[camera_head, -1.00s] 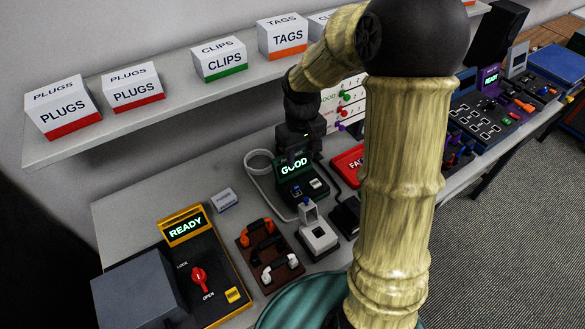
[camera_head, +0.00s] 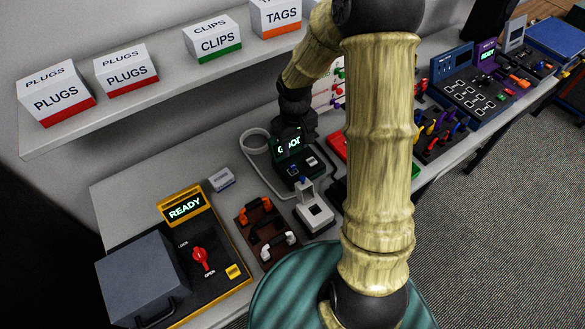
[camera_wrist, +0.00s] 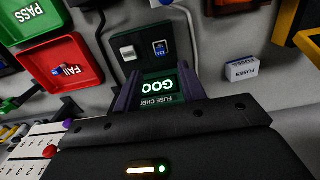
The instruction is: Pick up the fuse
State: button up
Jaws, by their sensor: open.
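The fuse (camera_wrist: 161,48) looks like a small blue piece with a pale marking, seated in the dark fuse checker beside a white rocker switch (camera_wrist: 127,53) in the wrist view. The checker's green screen (camera_wrist: 163,86) reads GOOD, its edge partly covered by my gripper. My gripper (camera_wrist: 157,78) is open, its two dark fingers on either side of the screen, with nothing between them that I can see as held. In the head view the fuse checker (camera_head: 302,171) stands on the bench below my gripper (camera_head: 290,130), and the fuse is too small to tell clearly.
A red FAIL tray (camera_wrist: 70,68) and a green PASS tray (camera_wrist: 30,18) lie beside the checker. A small FUSES box (camera_wrist: 242,70) stands on its other side. A white device (camera_head: 314,212) and a cable rack (camera_head: 265,240) stand in front. A shelf (camera_head: 160,105) runs above.

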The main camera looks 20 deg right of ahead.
send_over(293, 166)
jog(key=f, duration=0.5)
jog(key=shift+s, duration=0.4)
jog(key=shift+p, duration=0.3)
jog(key=shift+w+f+p, duration=0.25)
jog(key=shift+f+p, duration=0.2)
jog(key=shift+f, duration=0.85)
jog(key=shift+w+f+p, duration=0.2)
jog(key=shift+f+p, duration=0.2)
jog(key=shift+f, duration=0.9)
grip_shut()
